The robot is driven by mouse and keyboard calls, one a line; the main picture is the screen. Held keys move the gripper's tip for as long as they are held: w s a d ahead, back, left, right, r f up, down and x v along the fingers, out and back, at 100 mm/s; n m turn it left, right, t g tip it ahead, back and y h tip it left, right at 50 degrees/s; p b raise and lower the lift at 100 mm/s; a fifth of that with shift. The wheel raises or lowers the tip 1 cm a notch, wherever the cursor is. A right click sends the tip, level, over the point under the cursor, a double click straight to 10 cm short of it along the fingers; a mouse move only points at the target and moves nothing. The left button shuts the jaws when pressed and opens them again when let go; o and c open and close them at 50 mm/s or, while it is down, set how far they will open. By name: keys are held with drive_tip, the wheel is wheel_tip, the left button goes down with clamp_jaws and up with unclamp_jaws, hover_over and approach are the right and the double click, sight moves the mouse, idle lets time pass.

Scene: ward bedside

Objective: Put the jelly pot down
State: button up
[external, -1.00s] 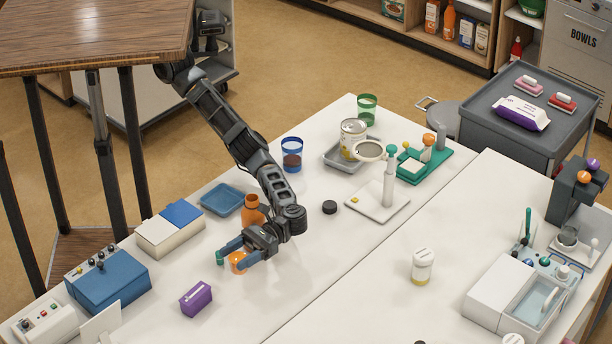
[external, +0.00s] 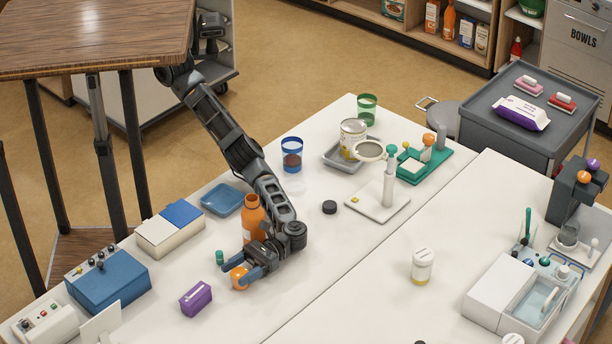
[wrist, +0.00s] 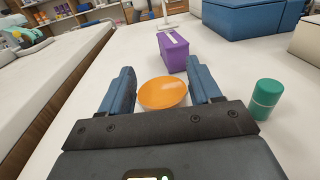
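The jelly pot, a small rounded orange pot (external: 238,278), is between the two blue fingers of my gripper (external: 250,268). In the wrist view its orange top (wrist: 162,93) fills the gap between the fingertips (wrist: 163,88), and both fingers appear to touch its sides. My gripper is shut on it. The pot is low over the white table, and I cannot tell whether its bottom touches the surface. Its lower side is partly hidden by the fingers.
A green-capped small cylinder (external: 220,257) and a purple box (external: 196,298) stand close by. An orange bottle (external: 252,216) stands just behind my gripper. A blue tray (external: 222,199) lies further back. The table to the right of my gripper is clear.

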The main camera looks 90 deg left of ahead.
drive_tip(key=o, duration=0.4)
drive_tip(key=shift+o, duration=0.2)
drive_tip(key=shift+r+p, duration=0.25)
drive_tip(key=shift+p, duration=0.05)
drive_tip(key=v, duration=0.7)
drive_tip(key=shift+w+a+f, duration=0.1)
drive_tip(key=shift+w+a, duration=0.05)
drive_tip(key=shift+a, duration=0.05)
